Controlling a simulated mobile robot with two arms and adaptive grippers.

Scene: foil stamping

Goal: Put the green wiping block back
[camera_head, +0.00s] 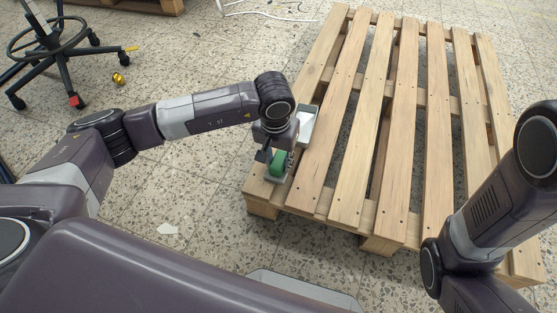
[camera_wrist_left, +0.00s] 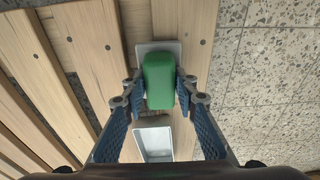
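The green wiping block (camera_head: 277,161) is at the left front corner of the wooden pallet. It also shows in the left wrist view (camera_wrist_left: 158,80), over a small grey plate (camera_wrist_left: 172,46). I cannot tell whether it rests on the plate or is just above it. My left gripper (camera_wrist_left: 159,84) points down with a fingertip close against each side of the block and looks shut on it. In the head view the left gripper (camera_head: 275,158) partly hides the block. My right gripper is out of the head view; only part of that arm shows at the right.
A shallow white tray (camera_wrist_left: 154,140) lies near the block; in the head view the tray (camera_head: 309,120) is just behind the gripper. The pallet slats (camera_head: 400,130) to the right are bare. A wheeled stool (camera_head: 50,50) and a small gold object (camera_head: 118,78) are on the floor.

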